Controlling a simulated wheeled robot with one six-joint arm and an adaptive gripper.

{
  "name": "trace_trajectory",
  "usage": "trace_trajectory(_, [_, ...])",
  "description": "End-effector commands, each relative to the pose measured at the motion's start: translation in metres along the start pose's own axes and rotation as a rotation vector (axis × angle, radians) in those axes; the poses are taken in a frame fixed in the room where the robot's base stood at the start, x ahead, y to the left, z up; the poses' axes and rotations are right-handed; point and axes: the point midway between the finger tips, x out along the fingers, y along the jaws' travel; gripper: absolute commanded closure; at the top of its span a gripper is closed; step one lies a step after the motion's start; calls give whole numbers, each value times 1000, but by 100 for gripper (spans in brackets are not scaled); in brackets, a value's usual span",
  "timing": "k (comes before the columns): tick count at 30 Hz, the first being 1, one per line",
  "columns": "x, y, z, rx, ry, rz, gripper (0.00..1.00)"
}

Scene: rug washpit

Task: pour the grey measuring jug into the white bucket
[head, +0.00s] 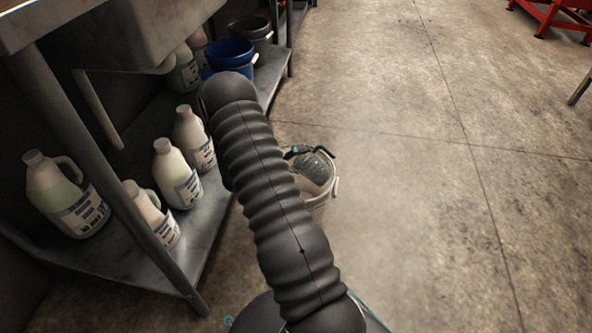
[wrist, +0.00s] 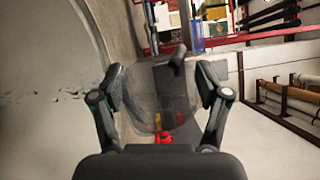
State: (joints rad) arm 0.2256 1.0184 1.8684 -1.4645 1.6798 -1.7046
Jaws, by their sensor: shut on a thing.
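The white bucket (head: 317,207) stands on the floor beside the shelf, partly hidden behind my arm in the head view. The grey measuring jug (head: 314,168) is at the bucket's mouth and looks tilted. In the wrist view the see-through jug (wrist: 160,106) sits between the two fingers of my gripper (wrist: 160,88), which is shut on it. In the head view most of my gripper is hidden by my arm. I cannot tell whether liquid is in the jug or running out. The bucket's inside is mostly covered by the jug.
A low metal shelf (head: 125,238) at left holds several white jugs (head: 178,175), a blue bucket (head: 230,54) and a dark bucket (head: 252,33). Concrete floor (head: 430,220) lies clear at right. A red frame (head: 553,14) stands at the far right.

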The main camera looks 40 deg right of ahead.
Motion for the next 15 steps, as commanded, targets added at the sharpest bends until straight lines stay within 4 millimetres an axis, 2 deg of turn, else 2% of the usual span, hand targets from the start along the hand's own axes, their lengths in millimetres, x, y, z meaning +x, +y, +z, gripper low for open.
trace_trajectory(15, [-1, -1, 2, -53, -7, -23, 89])
